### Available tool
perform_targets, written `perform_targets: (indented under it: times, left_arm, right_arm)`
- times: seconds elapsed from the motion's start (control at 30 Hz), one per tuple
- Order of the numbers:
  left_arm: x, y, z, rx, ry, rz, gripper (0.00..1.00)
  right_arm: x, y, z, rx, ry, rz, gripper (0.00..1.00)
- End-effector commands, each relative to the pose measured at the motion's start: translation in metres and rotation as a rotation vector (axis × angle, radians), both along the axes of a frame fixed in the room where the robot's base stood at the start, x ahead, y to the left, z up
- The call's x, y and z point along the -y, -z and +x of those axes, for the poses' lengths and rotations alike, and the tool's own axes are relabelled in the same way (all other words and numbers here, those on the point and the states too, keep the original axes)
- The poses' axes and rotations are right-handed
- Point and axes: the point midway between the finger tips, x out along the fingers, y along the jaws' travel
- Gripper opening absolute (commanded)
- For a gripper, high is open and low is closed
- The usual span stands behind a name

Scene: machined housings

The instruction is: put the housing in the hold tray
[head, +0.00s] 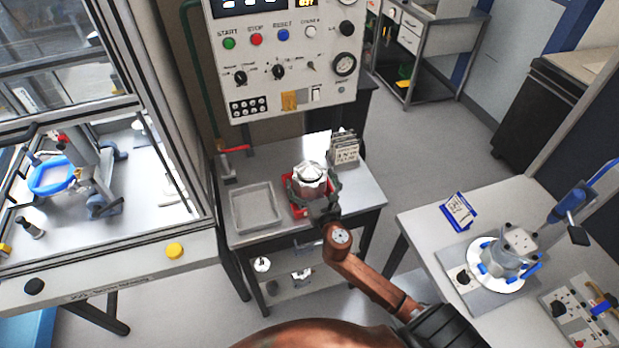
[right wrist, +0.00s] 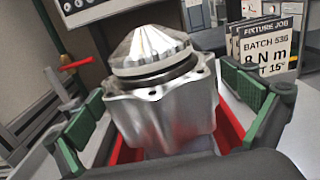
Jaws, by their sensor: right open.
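The housing (head: 309,174) is a silvery metal body with a ribbed, domed top. It stands upright in a red tray (head: 297,211) on the small steel table. In the right wrist view the housing (right wrist: 163,95) fills the middle, and red tray walls (right wrist: 228,128) show on both sides of it. My right gripper (head: 315,190) is open, its green-padded fingers on either side of the housing with visible gaps. The housing's underside is hidden. Which tray is the hold tray cannot be told from any label. My left gripper is not in view.
An empty grey tray (head: 256,209) lies left of the red one. A job card stand (head: 344,150) is close behind right, and a red-handled clamp (head: 228,163) at back left. A control panel (head: 285,60) rises behind. A right bench (head: 420,225) holds a fixture (head: 507,252).

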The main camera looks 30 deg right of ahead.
Motion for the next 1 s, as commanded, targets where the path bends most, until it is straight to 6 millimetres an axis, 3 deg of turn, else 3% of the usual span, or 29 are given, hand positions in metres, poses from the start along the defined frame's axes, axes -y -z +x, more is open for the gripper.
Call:
perform_targets:
  times: [0.17, 0.6, 0.8, 1.0]
  left_arm:
    - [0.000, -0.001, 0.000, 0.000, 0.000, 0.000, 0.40]
    - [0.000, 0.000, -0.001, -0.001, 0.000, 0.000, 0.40]
    - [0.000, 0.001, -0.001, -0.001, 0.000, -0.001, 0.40]
    - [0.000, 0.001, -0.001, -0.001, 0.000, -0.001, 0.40]
  right_arm:
    - [-0.003, -0.001, -0.013, -0.002, 0.000, 0.000, 0.99]
    - [-0.023, 0.000, -0.097, -0.001, 0.001, 0.000, 0.99]
    - [-0.027, -0.002, -0.114, 0.001, 0.000, 0.001, 0.99]
    - [-0.028, -0.002, -0.117, 0.001, 0.000, 0.001, 0.99]
